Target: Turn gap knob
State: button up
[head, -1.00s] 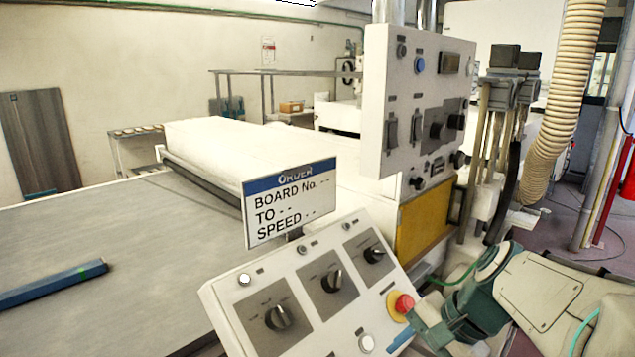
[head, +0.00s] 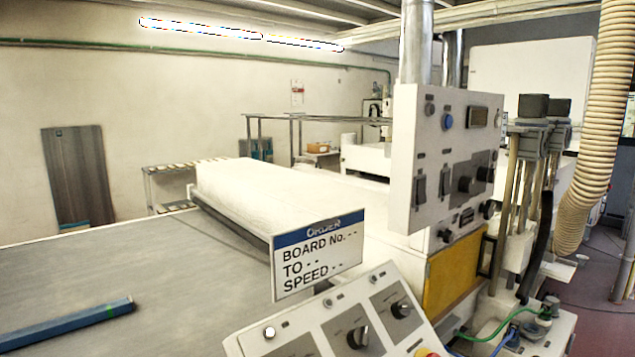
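A sloped white control panel (head: 380,290) stands at the bottom centre, cut off by the lower edge of the head view. Two black rotary knobs show on it, a middle knob (head: 358,336) and a right knob (head: 400,309), each on a grey plate. The plate at the left shows only its top, and its knob is out of frame. The labels are too small to read, so I cannot tell which knob is the gap knob. My gripper is not in view.
An order sign (head: 318,258) stands behind the panel, its values showing dashes. An upright control box (head: 445,150) with switches and knobs is behind at right. A blue bar (head: 65,326) lies on the grey conveyor bed (head: 150,270). A red button (head: 427,353) barely shows.

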aim_at(487, 209)
jog(key=u, duration=0.15)
jog(key=k, duration=0.45)
jog(key=z, duration=0.95)
jog(key=i, duration=1.35)
jog(key=u, duration=0.5)
